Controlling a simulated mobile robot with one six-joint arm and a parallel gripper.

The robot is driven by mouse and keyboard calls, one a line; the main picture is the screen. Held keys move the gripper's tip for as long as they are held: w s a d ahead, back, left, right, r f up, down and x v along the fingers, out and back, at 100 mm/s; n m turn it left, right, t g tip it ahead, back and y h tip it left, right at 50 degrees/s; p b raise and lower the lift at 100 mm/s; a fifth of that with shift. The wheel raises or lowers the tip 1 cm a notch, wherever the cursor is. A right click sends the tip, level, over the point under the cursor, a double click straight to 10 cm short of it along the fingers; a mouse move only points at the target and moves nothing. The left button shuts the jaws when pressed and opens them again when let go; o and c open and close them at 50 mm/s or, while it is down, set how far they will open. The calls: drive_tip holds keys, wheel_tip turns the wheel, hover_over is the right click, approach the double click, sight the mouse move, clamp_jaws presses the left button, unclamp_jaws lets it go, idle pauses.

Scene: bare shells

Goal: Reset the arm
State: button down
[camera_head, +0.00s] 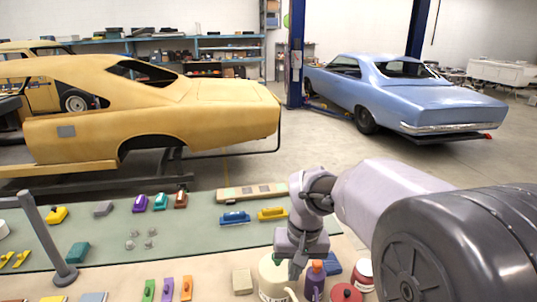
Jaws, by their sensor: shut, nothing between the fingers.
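My arm reaches in from the right in the head view, and my gripper (297,262) points down at the front of the workbench. It is shut and holds nothing that I can see. Its fingers are in front of or just above a cream container (272,280) and beside a purple bottle (314,282) with an orange cap. I cannot tell whether the fingers touch either one.
The bench's green mat (190,250) carries several small coloured blocks. A red-lidded can (346,292) and a white jar (364,275) stand right of the gripper. A grey post (45,238) rises at left. Yellow (200,100) and blue (400,90) car shells stand behind.

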drive_tip(key=s+d+f+m+t+b, duration=0.2)
drive_tip(key=s+b, duration=0.4)
drive_tip(key=s, duration=0.5)
drive_tip(key=s+d+f+m+t+y+b, duration=0.1)
drive_tip(key=s+b, duration=0.5)
drive_tip(key=s, duration=0.6)
wheel_tip(320, 180, down, 2)
drive_tip(key=shift+s+d+f+m+t+b, duration=0.2)
drive_tip(key=shift+d+m+t+b, duration=0.15)
drive_tip(key=shift+d+m+t, duration=0.45)
